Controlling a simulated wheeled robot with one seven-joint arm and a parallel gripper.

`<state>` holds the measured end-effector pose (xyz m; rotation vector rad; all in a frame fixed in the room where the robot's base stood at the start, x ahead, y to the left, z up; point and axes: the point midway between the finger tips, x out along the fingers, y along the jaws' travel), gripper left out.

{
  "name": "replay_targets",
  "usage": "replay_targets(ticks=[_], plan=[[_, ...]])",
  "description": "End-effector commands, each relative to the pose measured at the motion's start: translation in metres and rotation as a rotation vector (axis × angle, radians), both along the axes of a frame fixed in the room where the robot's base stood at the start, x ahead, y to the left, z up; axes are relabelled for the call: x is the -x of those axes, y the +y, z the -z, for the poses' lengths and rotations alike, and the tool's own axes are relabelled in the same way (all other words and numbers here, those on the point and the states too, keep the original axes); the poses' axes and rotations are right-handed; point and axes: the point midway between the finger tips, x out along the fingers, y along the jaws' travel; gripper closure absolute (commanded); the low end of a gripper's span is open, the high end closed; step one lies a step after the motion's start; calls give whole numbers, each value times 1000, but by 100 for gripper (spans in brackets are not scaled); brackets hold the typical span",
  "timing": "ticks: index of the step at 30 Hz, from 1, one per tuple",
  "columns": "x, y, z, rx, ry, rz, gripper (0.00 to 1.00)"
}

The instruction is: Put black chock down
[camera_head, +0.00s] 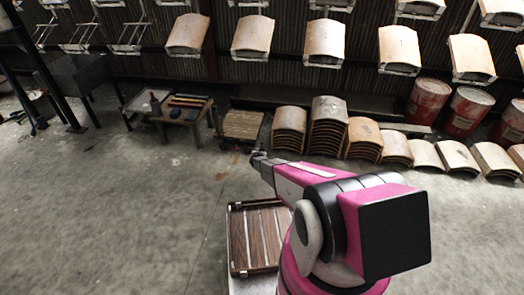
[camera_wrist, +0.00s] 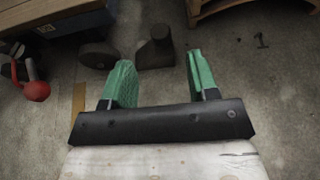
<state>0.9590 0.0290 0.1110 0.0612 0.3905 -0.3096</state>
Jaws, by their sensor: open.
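In the wrist view, a dark wedge-like block (camera_wrist: 155,52), which looks like the black chock, is on the concrete floor beyond my gripper (camera_wrist: 160,72). A dark rounded piece (camera_wrist: 98,56) lies just left of it; I cannot tell whether it is a second chock. My gripper's two green fingers are spread apart, with nothing visibly held between them. The block shows in the gap between the fingers, and I see no contact. In the head view my gripper (camera_head: 260,158) is at the far end of my pink arm, and no chock can be made out there.
The head view shows a small wooden table (camera_head: 184,113), a cart (camera_head: 241,124) and stacked curved panels (camera_head: 327,124). Open floor lies at left.

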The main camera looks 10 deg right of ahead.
Motion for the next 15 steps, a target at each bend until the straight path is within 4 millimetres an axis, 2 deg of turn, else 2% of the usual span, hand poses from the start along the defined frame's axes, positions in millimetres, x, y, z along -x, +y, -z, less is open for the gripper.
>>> replay_targets(ticks=[1,5,8,11,15], plan=[[8,2,-4,0,0,0,46],[17,2,-15,-15,-9,19,46],[26,-7,-40,-72,-36,84,46],[41,-24,-80,-173,-85,204,46],[75,-53,-147,-364,-171,433,46]])
